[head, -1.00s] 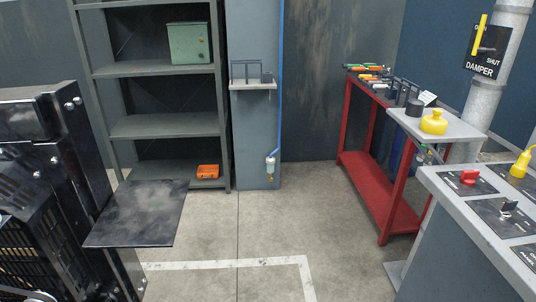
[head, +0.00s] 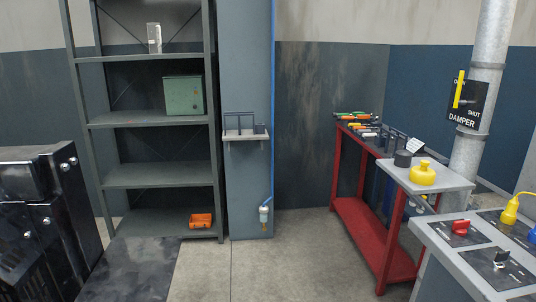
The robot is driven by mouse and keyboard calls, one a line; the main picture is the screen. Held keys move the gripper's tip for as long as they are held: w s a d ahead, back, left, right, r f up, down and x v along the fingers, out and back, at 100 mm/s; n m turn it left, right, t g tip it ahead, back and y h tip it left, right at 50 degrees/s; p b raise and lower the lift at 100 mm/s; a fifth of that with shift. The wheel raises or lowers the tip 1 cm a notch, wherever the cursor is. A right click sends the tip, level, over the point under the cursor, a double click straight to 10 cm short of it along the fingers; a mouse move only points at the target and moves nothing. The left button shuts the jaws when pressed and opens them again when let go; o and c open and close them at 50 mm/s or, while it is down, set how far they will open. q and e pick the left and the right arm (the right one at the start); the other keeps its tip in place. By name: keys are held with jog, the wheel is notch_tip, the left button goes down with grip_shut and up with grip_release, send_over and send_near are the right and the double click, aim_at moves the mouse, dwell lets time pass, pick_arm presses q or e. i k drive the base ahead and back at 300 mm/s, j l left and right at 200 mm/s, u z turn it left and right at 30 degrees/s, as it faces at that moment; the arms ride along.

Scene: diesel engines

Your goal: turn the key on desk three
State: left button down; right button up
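A grey sloped control desk (head: 440,258) stands at the lower right, cut off by the frame edge. On its top is a red rotary knob (head: 460,228) on a black plate. No desk number is readable. Neither of my grippers is in view.
A red workbench (head: 372,235) with tools stands behind the desk. A small table beside it holds a yellow container (head: 423,174). A yellow plug (head: 510,211) is on the desk. Dark machinery (head: 45,225) fills the left. Grey shelves (head: 160,180) stand behind. The middle floor is clear.

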aim_at(501, 256)
jog(key=z, duration=1.5)
